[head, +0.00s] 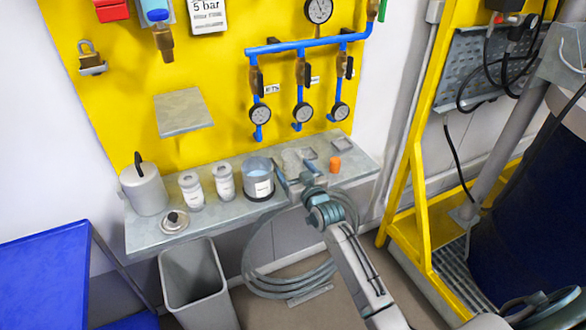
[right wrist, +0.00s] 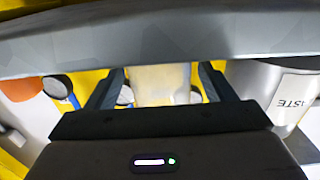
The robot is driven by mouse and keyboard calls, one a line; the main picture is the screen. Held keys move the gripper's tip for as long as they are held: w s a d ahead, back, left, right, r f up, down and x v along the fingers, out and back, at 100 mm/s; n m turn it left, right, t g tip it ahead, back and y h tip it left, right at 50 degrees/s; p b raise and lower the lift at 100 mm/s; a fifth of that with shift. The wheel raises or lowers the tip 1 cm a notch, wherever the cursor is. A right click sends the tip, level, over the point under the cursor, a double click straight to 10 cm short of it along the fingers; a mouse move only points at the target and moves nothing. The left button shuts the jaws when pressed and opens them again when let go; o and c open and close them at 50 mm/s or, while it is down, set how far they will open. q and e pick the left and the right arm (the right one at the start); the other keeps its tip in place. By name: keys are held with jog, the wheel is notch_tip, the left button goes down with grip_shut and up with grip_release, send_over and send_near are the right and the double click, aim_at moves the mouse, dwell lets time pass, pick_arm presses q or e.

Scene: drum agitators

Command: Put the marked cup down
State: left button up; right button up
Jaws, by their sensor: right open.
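A pale, translucent cup (head: 291,160) stands on the grey wall shelf (head: 235,213), behind my right gripper (head: 292,184). In the right wrist view the pale cup (right wrist: 160,84) shows between the two fingers of my right gripper (right wrist: 160,88). The fingers are apart, one on each side of it, and I see no clear contact. I cannot make out a mark on this cup. A grey band hides its upper part in the wrist picture. My left gripper is not in view.
A grey container labelled WASTE (right wrist: 285,98) is close beside the fingers; a labelled grey beaker (head: 258,180) stands left of the gripper. An orange object (head: 335,164) is to the right. Two labelled jars (head: 223,182) and a canister (head: 144,190) stand farther left. A bin (head: 195,285) is below.

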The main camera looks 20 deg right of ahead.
jog(key=s, duration=1.1)
jog(key=shift+d+b, duration=0.2)
jog(key=shift+b, duration=0.25)
jog(key=shift+f, duration=0.1)
jog(key=s+d+f+g, duration=0.1)
jog(key=s+f+g, duration=0.25)
jog(key=f, duration=0.85)
jog(key=s+d+f+g+h, duration=0.15)
jog(key=s+f, duration=0.25)
jog(key=f, duration=0.8)
jog(key=s+d+f+g, duration=0.1)
jog(key=s+f+g, duration=0.25)
jog(key=f, duration=0.85)
jog(key=s+f+g, duration=0.4)
jog(key=s+f, duration=1.2)
jog(key=s, duration=0.4)
jog(key=s+f+g, duration=0.2)
jog(key=s+f, duration=0.2)
jog(key=s, duration=0.6)
jog(key=s+a+f+g, duration=0.1)
jog(key=s+f+g, duration=0.1)
jog(key=s, duration=0.8)
jog(key=shift+a+f, duration=0.25)
jog(key=shift+f, duration=0.65)
